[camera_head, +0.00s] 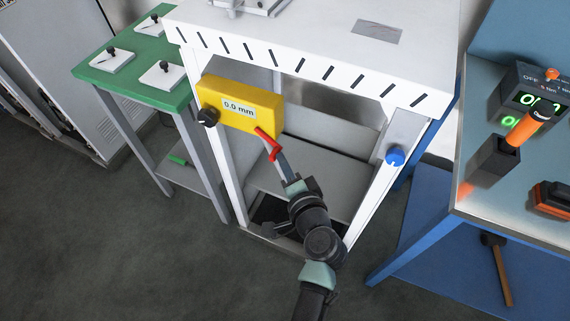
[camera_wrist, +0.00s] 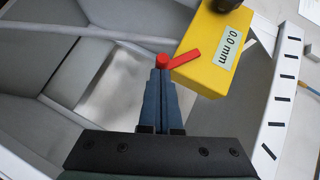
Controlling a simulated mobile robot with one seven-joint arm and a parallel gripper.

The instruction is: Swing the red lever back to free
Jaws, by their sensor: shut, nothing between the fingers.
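The red lever (camera_head: 266,141) sits at the lower right corner of a yellow box (camera_head: 240,107) with a display reading 0.0 mm. In the wrist view the red lever (camera_wrist: 180,60) slants from the yellow box (camera_wrist: 212,50) to a round red end just beyond my fingertips. My gripper (camera_head: 281,157) is shut, with its fingertips at the red end of the lever. In the wrist view my gripper (camera_wrist: 161,75) has its fingers together with nothing between them. I cannot tell whether the fingertips touch the lever.
A black knob (camera_head: 208,117) is on the box's left side. The box is on a white frame (camera_head: 300,50) with a blue knob (camera_head: 396,156) on its right leg. A green table (camera_head: 128,75) stands left, a blue workbench (camera_head: 490,190) right. The frame's inside is largely open.

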